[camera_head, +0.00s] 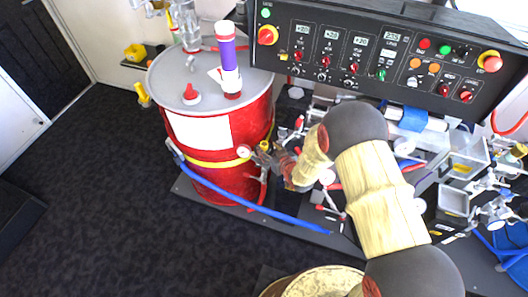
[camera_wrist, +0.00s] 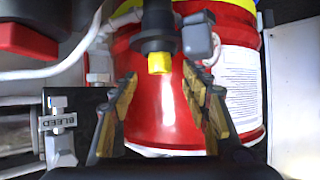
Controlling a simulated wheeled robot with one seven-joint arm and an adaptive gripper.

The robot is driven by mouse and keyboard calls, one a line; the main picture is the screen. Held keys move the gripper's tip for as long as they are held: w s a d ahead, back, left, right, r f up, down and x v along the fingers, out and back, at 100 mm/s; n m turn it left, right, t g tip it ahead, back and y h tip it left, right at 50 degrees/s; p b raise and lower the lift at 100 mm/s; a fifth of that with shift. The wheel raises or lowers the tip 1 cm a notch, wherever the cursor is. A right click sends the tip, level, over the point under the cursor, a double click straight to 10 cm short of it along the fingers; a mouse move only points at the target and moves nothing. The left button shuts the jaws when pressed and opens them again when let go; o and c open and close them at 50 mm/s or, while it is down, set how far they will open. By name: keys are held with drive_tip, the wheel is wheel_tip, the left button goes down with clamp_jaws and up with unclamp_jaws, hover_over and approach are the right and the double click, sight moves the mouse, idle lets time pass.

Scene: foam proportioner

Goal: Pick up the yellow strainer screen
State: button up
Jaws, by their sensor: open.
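A short yellow piece (camera_wrist: 160,63), which looks like the strainer screen, sits at the end of a dark cylindrical fitting (camera_wrist: 157,28) in the wrist view. My gripper (camera_wrist: 160,82) is open, with one finger on each side of and below the yellow piece in the picture. Nothing is between the fingers, and I cannot tell how far the piece is from them. In the head view my gripper (camera_head: 277,158) is beside the red drum, among the fittings. A small yellow part (camera_head: 265,146) shows there; I cannot tell whether it is the same piece.
The red drum (camera_head: 210,183) with a white label stands close to my gripper. A grey block (camera_wrist: 197,38) and a white hose (camera_wrist: 45,73) flank the fitting. A black control panel (camera_head: 385,62) is behind. Valves and a blue hose (camera_head: 250,203) crowd the area; the left floor is clear.

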sight(264, 149)
drive_tip(key=shift+x, duration=1.5)
drive_tip(key=shift+r, duration=0.1)
drive_tip(key=shift+c, duration=1.3)
clamp_jaws()
